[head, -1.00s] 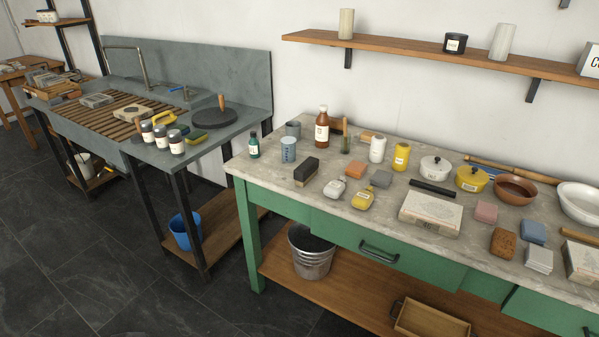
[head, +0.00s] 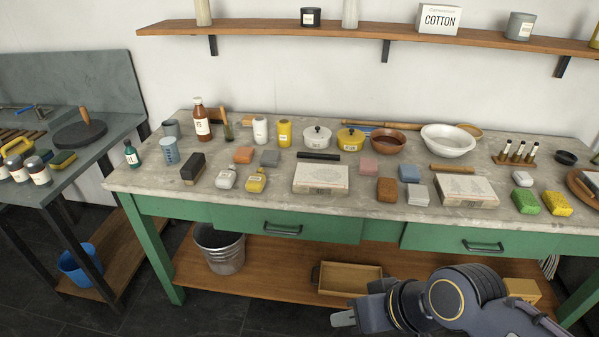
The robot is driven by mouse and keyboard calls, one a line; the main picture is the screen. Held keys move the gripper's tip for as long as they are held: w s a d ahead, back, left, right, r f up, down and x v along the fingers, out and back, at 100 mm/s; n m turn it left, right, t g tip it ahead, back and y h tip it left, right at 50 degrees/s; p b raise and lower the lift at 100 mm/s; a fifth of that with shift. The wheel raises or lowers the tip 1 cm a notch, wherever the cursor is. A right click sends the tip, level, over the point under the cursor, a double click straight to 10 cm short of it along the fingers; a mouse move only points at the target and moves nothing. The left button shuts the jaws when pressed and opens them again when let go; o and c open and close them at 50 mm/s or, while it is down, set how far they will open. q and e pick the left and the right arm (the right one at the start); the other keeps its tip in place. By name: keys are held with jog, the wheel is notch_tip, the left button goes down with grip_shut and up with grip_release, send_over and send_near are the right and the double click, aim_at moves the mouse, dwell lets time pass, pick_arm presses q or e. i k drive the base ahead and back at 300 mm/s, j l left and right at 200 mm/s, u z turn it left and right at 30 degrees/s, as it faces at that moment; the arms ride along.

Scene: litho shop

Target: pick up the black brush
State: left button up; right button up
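A dark block-shaped brush (head: 193,167), black with a brownish lower part, lies near the left front of the stone-topped table (head: 140,180). It seems to be the black brush. It stands apart from its neighbours and nothing holds it. My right gripper (head: 344,319) is at the bottom of the head view, in front of the table and lower than its top, well to the right of the brush. Only a small part of its fingers shows, so I cannot tell if it is open. My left gripper is not in view.
A blue-grey cup (head: 169,151) stands behind the brush, and a white bottle-like item (head: 226,179) lies to its right. A long black bar (head: 318,156) and a printed stone slab (head: 321,178) are further right. The table's front edge is clear before the brush.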

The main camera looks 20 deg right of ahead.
aim_at(192, 170)
jog(key=z, duration=0.25)
jog(key=i+j+z, duration=0.5)
jog(key=j, duration=0.2)
jog(key=i+j+z, duration=0.25)
jog(key=j, duration=0.15)
jog(key=i+j, duration=0.15)
jog(key=j, duration=0.25)
jog(key=i+j, duration=0.15)
jog(key=j, duration=0.3)
jog(key=i+j+z, duration=0.1)
jog(key=j, duration=0.3)
jog(key=i+j, duration=0.15)
jog(key=j, duration=0.25)
jog(key=i+j, duration=0.15)
jog(key=j, duration=0.3)
jog(key=i+j, duration=0.1)
jog(key=j, duration=0.3)
jog(key=z, duration=0.05)
